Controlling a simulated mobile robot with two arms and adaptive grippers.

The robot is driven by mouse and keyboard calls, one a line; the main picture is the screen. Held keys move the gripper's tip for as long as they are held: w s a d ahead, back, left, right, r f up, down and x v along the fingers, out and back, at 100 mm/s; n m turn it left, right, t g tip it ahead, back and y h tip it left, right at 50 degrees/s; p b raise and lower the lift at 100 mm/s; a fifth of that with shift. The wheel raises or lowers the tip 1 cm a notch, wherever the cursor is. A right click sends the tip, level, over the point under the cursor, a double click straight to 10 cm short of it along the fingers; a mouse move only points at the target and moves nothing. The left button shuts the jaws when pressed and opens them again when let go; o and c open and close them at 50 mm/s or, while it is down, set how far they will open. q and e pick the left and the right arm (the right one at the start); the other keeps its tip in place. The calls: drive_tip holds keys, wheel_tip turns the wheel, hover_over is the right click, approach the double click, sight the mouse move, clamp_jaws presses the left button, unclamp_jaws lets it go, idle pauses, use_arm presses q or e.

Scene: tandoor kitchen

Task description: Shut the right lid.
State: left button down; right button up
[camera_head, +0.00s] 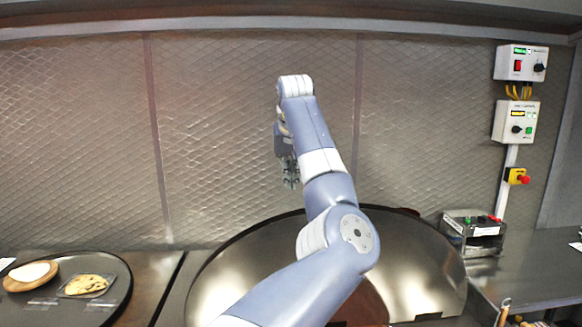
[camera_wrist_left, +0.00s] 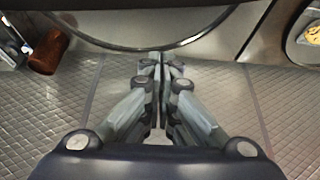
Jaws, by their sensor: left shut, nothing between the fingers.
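A large round shiny metal disc with a dark rim (camera_head: 420,265), which looks like the lid, fills the lower middle of the head view. My left arm covers part of it. Its curved rim also crosses the top of the left wrist view (camera_wrist_left: 130,46). A brown, wooden-looking cylinder (camera_wrist_left: 47,50), perhaps a handle, shows beside the rim at the left there. My left gripper (camera_head: 291,184) points down above the disc's far rim, near the back wall, and seems apart from it. In the wrist view its fingers (camera_wrist_left: 163,62) are together and empty. My right gripper is not seen.
The quilted metal back wall (camera_head: 255,130) is close behind my left gripper. A small box with buttons (camera_head: 472,232) stands right of the disc. Control boxes (camera_head: 515,121) hang on the wall at the right. A dark tray (camera_head: 117,287) with flatbread lies at the left.

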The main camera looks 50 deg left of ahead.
use_arm(q)
drive_tip(key=f+p, duration=0.1)
drive_tip(key=f, duration=0.1)
drive_tip(key=f+p, duration=0.1)
drive_tip(key=f, duration=0.1)
drive_tip(key=f+p, duration=0.1)
drive_tip(key=shift+s+d+f+p, duration=0.3)
drive_tip(key=shift+d+f, duration=0.05)
drive_tip(key=shift+f, duration=0.05)
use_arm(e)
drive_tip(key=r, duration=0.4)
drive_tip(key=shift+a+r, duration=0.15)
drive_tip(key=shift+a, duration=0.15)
